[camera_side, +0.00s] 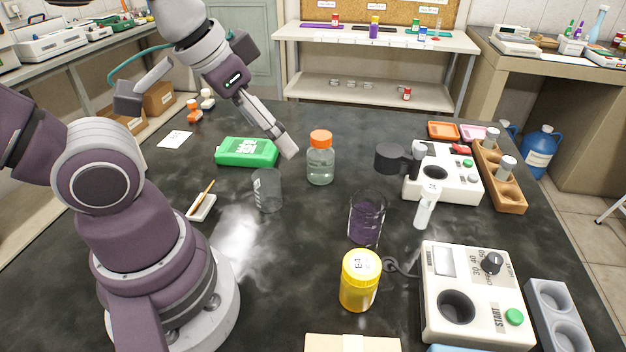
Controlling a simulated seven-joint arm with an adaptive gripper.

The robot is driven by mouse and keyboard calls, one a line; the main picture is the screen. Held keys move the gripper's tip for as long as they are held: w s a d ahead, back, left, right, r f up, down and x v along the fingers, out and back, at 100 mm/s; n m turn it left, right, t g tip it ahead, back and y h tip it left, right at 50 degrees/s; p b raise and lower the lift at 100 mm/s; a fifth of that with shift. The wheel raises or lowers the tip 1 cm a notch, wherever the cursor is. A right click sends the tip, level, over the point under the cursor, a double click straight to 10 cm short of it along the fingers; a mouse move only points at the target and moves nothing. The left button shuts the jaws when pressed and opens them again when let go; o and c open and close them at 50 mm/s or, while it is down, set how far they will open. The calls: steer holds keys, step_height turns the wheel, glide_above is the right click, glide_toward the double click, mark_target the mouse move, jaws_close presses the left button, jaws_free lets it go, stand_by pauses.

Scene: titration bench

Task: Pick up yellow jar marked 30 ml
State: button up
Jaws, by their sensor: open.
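A yellow jar (359,281) with a yellow lid stands upright on the dark bench at the front centre. The lid mark looks like "E4"; I cannot read 30 ml on it. My gripper (289,152) is at the back left of the jar, well apart from it, pointing down and right above the bench. It is open and holds nothing that I can see. Its fingers are seen edge-on, near a clear bottle with an orange cap (320,160).
A beaker with purple contents (367,221) stands just behind the jar. A device with a dial (468,292) is close on its right. The bench left of the jar is clear.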

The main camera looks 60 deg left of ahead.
steer(key=shift+f, duration=0.1)
steer(key=n+g+h, duration=0.5)
steer(key=n+h, duration=0.6)
steer(key=n, duration=0.6)
glide_toward(358, 283)
steer(key=a+f, duration=0.2)
steer(key=f, duration=0.1)
steer(key=a+f, duration=0.1)
steer(key=f, duration=0.1)
steer(key=shift+a+f, duration=0.2)
steer(key=shift+a, duration=0.15)
steer(key=n, duration=0.1)
steer(key=t+h, duration=0.1)
steer(key=n, duration=0.1)
steer(key=shift+w+d+f+n+t+h, duration=0.2)
steer(key=shift+d+f+n+t+h, duration=0.1)
steer(key=shift+f+h, duration=0.1)
steer(key=shift+w+d+f+n+t, duration=0.1)
steer(key=shift+d+n+t, duration=0.1)
steer(key=shift+n+t, duration=0.1)
steer(key=shift+h, duration=0.3)
steer(key=x, duration=1)
steer(key=shift+d+r, duration=0.2)
steer(key=c, duration=1.2)
steer(key=shift+c, duration=0.2)
